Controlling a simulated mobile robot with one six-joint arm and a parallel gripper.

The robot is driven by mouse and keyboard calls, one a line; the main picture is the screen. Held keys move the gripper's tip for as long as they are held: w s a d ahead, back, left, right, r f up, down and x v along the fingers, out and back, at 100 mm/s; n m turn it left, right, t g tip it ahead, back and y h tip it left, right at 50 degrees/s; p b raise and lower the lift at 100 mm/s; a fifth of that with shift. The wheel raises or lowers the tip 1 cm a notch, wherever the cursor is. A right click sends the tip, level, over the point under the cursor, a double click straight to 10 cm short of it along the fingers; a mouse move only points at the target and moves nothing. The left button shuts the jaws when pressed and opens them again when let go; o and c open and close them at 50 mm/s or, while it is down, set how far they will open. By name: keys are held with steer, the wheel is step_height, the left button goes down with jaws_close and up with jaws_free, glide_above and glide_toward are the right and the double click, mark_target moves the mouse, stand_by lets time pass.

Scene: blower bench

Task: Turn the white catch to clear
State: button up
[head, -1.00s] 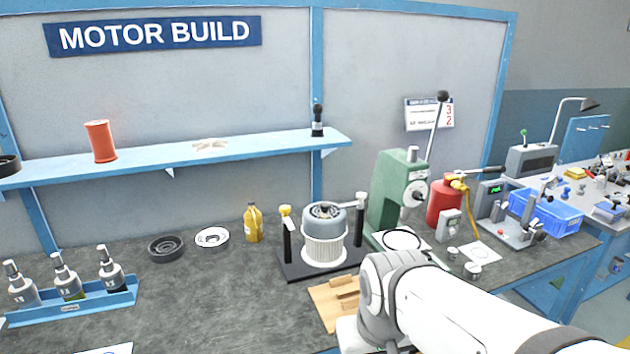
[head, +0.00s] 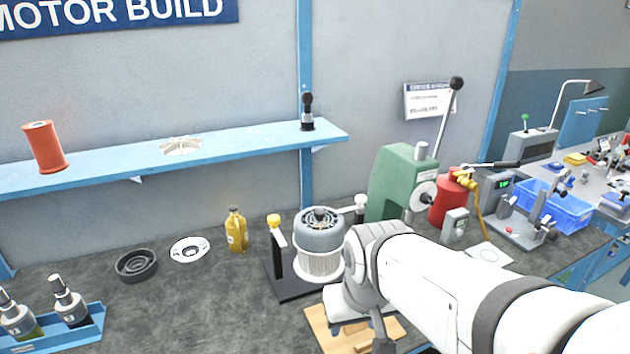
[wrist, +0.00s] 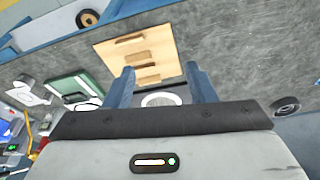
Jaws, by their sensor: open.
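The white catch (head: 360,202) sits atop the right post of a dark motor stand, right of the grey motor (head: 320,232) with its white finned lower part. It is a pale knob with a short grey arm toward the motor. A yellow catch (head: 274,221) tops the left black post. My gripper (wrist: 160,72) is open and empty in the wrist view, its two blue fingers apart, with a wooden board (wrist: 139,55) beyond them. A white round part (wrist: 161,100) shows between the fingers. In the head view my arm hides the stand's right front.
A green press (head: 397,180) with a long lever stands right of the stand, beside a red canister (head: 450,203). A yellow bottle (head: 236,230) and two round parts lie left. A blue shelf (head: 230,150) runs above.

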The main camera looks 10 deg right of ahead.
steer(key=w+d+m+t+h, duration=0.1)
steer(key=w+d+t, duration=0.3)
steer(key=w, duration=0.8)
steer(key=w+d+t, duration=0.4)
steer(key=w+d, duration=0.1)
steer(key=w, duration=0.6)
steer(key=t+p, duration=0.1)
steer(key=t, duration=0.4)
glide_toward(363, 200)
steer(key=w, duration=0.1)
steer(key=w+f, duration=0.1)
steer(key=w, duration=0.1)
steer(key=w+f, duration=0.1)
steer(key=shift+w+a, duration=0.25)
steer(key=shift+a, duration=0.1)
steer(key=shift+w+d+r+t, duration=0.1)
steer(key=shift+w+d+t, duration=0.45)
steer(key=shift+t, duration=0.35)
steer(key=w+p, duration=0.2)
steer(key=w, duration=0.5)
steer(key=shift+w+d, duration=0.25)
steer(key=shift+w, duration=0.05)
jaws_close()
